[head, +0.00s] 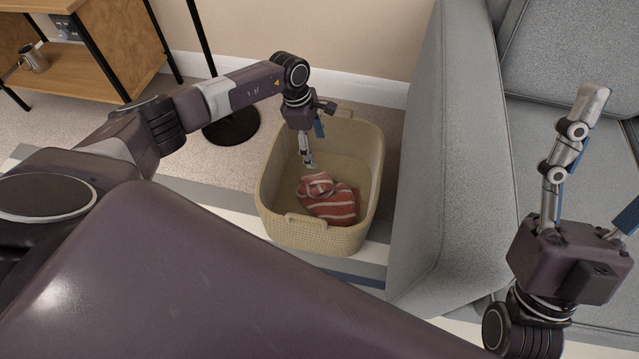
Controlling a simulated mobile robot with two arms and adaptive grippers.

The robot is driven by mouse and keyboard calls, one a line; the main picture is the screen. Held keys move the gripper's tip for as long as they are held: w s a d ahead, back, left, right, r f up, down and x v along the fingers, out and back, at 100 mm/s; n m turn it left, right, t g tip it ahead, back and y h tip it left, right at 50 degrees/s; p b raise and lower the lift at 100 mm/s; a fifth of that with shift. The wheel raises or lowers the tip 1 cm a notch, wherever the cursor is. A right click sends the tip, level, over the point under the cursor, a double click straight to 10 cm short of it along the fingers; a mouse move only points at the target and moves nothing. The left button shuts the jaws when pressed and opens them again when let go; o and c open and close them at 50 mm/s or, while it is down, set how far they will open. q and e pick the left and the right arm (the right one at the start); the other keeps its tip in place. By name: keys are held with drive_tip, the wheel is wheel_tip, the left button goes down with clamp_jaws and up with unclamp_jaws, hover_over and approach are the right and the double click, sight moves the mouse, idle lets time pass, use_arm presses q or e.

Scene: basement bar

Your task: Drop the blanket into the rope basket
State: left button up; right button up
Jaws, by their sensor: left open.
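The rope basket (276,184) is a beige woven tub with handles, standing on the floor beside the sofa. The blanket (333,203) is red with pale stripes and lies bunched on the basket floor, towards the near side. My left gripper (316,146) is over the basket, pointing down, with its fingers apart and nothing between them. It looks clear of the blanket, though the gap is hard to judge. My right gripper (600,165) is raised in front of the sofa at the right. Its second finger is partly cut off by the picture edge.
A grey sofa (455,150) stands close to the right of the basket. A black lamp base (232,128) is on the floor behind left. A wooden shelf unit (100,65) with a metal mug (34,60) is at the far left. A striped rug (232,207) lies under the basket's near side.

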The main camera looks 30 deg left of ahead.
use_arm(q)
drive_tip(key=shift+a+r+y+p, duration=0.2)
drive_tip(key=shift+r+y+p, duration=0.1)
drive_tip(key=shift+r+p, duration=0.65)
use_arm(e)
drive_tip(key=w+a+f+g+h, duration=0.1)
drive_tip(key=w+f+g+h, duration=0.1)
drive_tip(key=w+f+g, duration=0.3)
drive_tip(key=shift+w+f, duration=1.3)
use_arm(q)
wheel_tip(320, 180, up, 12)
drive_tip(key=a, duration=0.1)
drive_tip(key=shift+s+a, duration=0.25)
drive_tip(key=shift+a, duration=0.1)
drive_tip(key=shift+f, duration=0.1)
